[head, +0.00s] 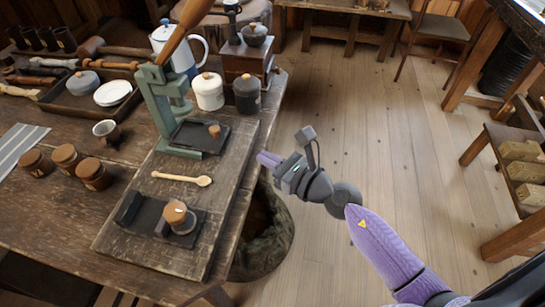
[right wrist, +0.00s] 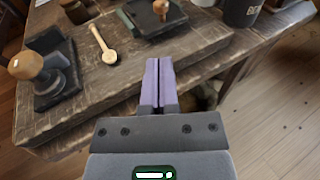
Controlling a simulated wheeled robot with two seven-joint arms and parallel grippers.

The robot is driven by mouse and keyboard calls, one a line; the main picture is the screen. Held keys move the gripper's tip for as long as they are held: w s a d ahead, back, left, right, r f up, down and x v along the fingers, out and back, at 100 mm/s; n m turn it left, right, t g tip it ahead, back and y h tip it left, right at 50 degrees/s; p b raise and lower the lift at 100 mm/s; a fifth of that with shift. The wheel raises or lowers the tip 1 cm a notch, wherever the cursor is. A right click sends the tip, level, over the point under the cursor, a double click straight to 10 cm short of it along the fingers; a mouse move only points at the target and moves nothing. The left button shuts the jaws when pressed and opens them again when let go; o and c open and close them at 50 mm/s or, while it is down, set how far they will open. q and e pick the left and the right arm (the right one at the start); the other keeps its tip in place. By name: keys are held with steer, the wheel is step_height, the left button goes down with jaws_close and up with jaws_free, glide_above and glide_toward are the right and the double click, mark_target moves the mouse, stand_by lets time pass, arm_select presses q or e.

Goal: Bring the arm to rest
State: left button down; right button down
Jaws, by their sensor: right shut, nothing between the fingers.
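My right arm comes in from the lower right of the head view. Its gripper (head: 268,160) hangs just past the right edge of the wooden board on the table. In the right wrist view the two purple fingers (right wrist: 158,82) are pressed together with nothing between them. They point toward the board (right wrist: 125,68) and appear apart from everything on it. My left gripper is in neither view.
The board (head: 225,210) holds a wooden spoon (head: 182,178), a green press (head: 165,110) and a black tray with a wooden-knobbed tamper (head: 177,213). A dark sack-like bin (head: 265,245) stands below the table edge. Floor (head: 350,110) to the right is clear.

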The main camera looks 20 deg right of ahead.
steer(key=s+d+f+m+g+h, duration=0.35)
steer(key=s+f+m, duration=0.45)
steer(key=f+m, duration=0.45)
steer(key=s+d+f+m+g+h, duration=0.2)
steer(key=s+d+f+m+h, duration=0.2)
steer(key=s+f+m, duration=0.65)
steer(key=s+f+m+g, duration=0.3)
steer(key=s+f+m, duration=0.1)
steer(key=s, duration=0.4)
steer(key=s+f+m+g+h, duration=0.1)
steer(key=s+f+m+g, duration=0.2)
steer(key=s+m, duration=0.3)
steer(key=s+f+m+g, duration=0.3)
steer(key=s+m, duration=0.3)
steer(key=s, duration=0.4)
steer(key=shift+s+d+f, duration=0.2)
steer(key=shift+s+f, duration=0.15)
steer(key=shift+f, duration=0.45)
steer(key=shift+g, duration=0.25)
